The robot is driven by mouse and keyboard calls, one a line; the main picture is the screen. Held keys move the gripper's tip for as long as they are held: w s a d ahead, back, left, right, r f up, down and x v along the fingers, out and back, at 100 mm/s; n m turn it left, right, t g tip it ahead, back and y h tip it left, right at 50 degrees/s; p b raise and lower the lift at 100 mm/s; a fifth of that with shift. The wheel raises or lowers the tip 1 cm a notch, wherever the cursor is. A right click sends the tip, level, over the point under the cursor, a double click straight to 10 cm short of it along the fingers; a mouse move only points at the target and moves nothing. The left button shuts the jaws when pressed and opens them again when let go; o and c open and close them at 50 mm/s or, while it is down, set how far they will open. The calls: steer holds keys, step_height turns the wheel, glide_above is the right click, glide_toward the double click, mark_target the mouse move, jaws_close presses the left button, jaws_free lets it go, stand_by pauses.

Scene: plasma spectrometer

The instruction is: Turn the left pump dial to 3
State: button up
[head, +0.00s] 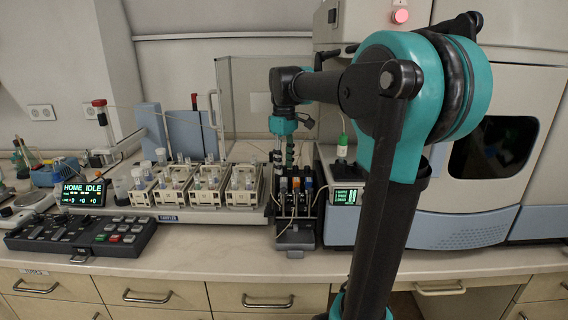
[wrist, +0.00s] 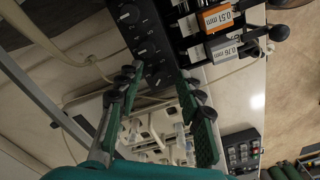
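The peristaltic pump (head: 294,212) stands on the bench in front of the grey instrument, with coloured cassettes on top. In the wrist view its black panel (wrist: 157,42) carries a row of several small black dials (wrist: 130,14) beside labelled cassettes. My gripper (head: 283,160) points down over the back of the pump; it also shows in the wrist view (wrist: 161,75). Its two fingers are apart, one each side of the lower end of the dial row. I cannot tell whether they touch a dial. The dial settings are too small to read, and in the head view the gripper hides the dials.
The sampler racks (head: 207,187) with bottles stand close left of the pump. A small screen (head: 346,196) and the large instrument (head: 470,232) are on the right. A black keypad (head: 82,236) lies at the front left. A clear panel (head: 243,100) stands behind.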

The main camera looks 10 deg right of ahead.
jaws_close()
steer(key=shift+m, duration=0.3)
steer(key=m, duration=0.3)
steer(key=shift+m, duration=2)
jaws_free()
